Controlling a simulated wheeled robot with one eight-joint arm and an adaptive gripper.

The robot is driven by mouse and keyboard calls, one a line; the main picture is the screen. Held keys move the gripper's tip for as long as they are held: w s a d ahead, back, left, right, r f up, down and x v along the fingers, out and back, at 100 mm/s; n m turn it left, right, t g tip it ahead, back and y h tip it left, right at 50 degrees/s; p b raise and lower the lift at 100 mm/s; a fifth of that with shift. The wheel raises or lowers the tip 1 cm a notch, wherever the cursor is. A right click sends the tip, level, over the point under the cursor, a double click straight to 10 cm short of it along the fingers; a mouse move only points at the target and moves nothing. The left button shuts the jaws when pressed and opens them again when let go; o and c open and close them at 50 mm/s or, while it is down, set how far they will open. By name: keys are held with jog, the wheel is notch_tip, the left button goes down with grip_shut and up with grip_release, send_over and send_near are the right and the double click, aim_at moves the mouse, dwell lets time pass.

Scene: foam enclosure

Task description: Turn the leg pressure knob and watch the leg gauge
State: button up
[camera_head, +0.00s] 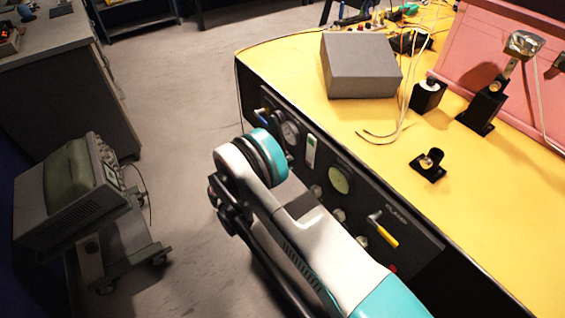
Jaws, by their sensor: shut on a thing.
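The black control panel (417,238) forms the side of the yellow-topped bench. I cannot read which is the leg gauge, or see a needle. Pale round knobs sit below the dial: one knob (316,190), another (339,214) and a third (362,241). Their labels are not legible. My grey and teal arm reaches across the panel and hides part of it. My gripper is not clearly visible; the arm may be hiding it.
A yellow-handled lever (384,230) and a red button (393,268) are on the panel's near part. A grey box (360,66), black fixtures and loose wires stand on the yellow bench top (300,60). A wheeled cart (95,230) stands left; grey floor (190,110) lies between.

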dwell(0.4)
jog(key=o, duration=1.1)
jog(key=shift+c, duration=0.2)
